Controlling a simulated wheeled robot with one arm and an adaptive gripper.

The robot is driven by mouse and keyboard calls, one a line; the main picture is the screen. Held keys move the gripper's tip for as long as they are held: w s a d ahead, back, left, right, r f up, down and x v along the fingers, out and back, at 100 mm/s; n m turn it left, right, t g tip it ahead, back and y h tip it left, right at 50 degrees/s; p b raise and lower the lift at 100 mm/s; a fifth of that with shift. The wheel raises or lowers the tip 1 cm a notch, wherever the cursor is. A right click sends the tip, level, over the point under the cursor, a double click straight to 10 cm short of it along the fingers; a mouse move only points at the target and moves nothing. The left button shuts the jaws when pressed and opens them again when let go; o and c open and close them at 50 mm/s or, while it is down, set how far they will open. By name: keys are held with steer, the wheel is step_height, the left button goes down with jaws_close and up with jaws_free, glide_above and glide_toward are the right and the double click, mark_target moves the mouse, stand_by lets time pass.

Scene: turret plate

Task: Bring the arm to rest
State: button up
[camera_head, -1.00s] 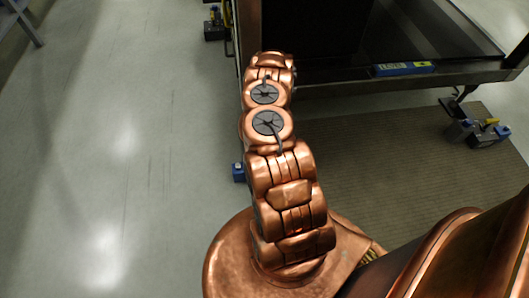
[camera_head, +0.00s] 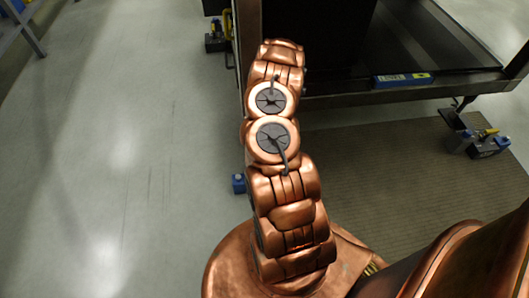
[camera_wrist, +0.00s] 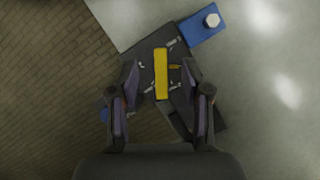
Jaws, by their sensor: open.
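My copper-coloured arm rises from its round base in the head view, and its gripper end is hidden there. In the wrist view my gripper (camera_wrist: 161,108) is open, with its two dark fingers apart and nothing held between them. Beyond the fingers, on the floor, is a dark caster foot with a yellow bar (camera_wrist: 161,74) and a blue block (camera_wrist: 206,24). I cannot tell how far the fingers are above it.
A dark table (camera_head: 430,88) stands ahead, with a blue and yellow labelled item (camera_head: 403,80) on its edge. Blue caster feet (camera_head: 478,138) stand on the floor. A brown mat (camera_head: 400,165) lies under the table. The grey floor (camera_head: 120,160) at left is clear.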

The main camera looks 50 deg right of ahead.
stand_by(0.5)
steer(key=w+a+r+n+p, duration=0.25)
steer(key=a+r, duration=0.25)
steer(key=r, duration=0.6)
steer(key=w+a+r+n+p, duration=0.15)
steer(key=a+r+p, duration=0.35)
steer(key=r, duration=0.5)
steer(key=w+a+r+n+p, duration=0.2)
steer(key=a+r, duration=0.4)
steer(key=r, duration=0.5)
steer(key=s+a+r+n+h+p, duration=0.1)
steer(key=s+a+r+p, duration=0.15)
steer(key=r, duration=0.35)
steer(key=s+a+r+n+p, duration=0.1)
steer(key=s+a+r+p, duration=0.1)
steer(key=a+r, duration=0.3)
steer(key=s+a+r+n+h+p, duration=0.1)
steer(key=s+a+r+p, duration=0.15)
steer(key=r, duration=0.55)
steer(key=s+a+r+n+h+p, duration=0.1)
steer(key=s+a+r+n+p, duration=0.1)
steer(key=s+r+p, duration=0.4)
steer(key=s+a+r+n+h+p, duration=0.1)
steer(key=s+r+p, duration=0.5)
steer(key=s+r, duration=0.8)
steer(key=shift+s+a+r+n, duration=0.4)
steer(key=shift+s+a+n, duration=0.3)
steer(key=shift+s+a, duration=0.25)
